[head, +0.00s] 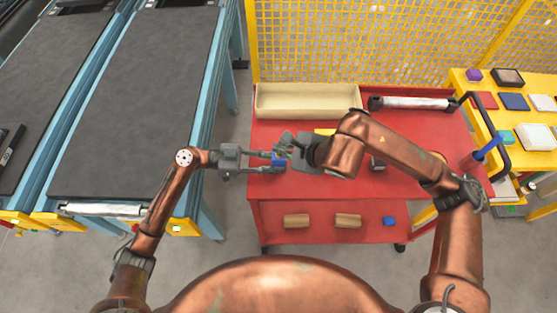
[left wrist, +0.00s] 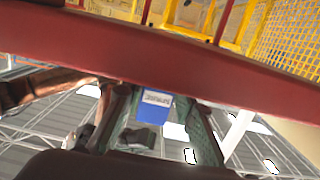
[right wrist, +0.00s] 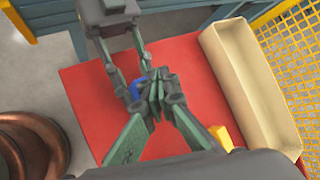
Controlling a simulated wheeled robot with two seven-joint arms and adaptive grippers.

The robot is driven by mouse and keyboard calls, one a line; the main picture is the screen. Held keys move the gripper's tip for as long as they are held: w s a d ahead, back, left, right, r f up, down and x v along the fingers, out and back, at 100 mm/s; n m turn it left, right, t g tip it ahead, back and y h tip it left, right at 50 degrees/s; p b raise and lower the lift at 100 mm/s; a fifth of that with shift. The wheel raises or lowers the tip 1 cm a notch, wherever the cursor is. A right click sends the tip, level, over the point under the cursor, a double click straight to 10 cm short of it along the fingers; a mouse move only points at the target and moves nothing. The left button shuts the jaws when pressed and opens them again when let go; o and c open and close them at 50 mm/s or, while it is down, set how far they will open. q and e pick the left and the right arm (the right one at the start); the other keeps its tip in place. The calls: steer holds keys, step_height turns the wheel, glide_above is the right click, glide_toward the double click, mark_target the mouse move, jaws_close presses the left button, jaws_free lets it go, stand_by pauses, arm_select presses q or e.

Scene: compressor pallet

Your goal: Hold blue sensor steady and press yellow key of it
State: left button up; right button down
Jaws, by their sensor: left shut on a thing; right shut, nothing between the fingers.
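The blue sensor (head: 279,161) is held between the fingers of my left gripper (head: 275,161) above the left part of the red cart's top. In the left wrist view the sensor (left wrist: 155,103) shows as a blue block with a pale label, between the two fingers. My right gripper (head: 287,146) is shut and empty, with its tips at the sensor. In the right wrist view the shut fingertips (right wrist: 155,100) cover most of the sensor (right wrist: 137,88); I cannot tell whether they touch it. The yellow key is not visible.
The red cart (head: 400,183) carries a long beige bin (head: 308,101) at the back and a grey cylindrical bar (head: 413,103). A yellow block (right wrist: 221,137) lies near the bin. A yellow mesh fence (head: 360,45) stands behind, a conveyor (head: 135,100) to the left.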

steer(key=shift+r, duration=2.55)
arm_select(q)
steer(key=o, duration=0.9)
steer(key=a, duration=0.7)
steer(key=shift+a+r, duration=0.25)
steer(key=shift+r, duration=0.1)
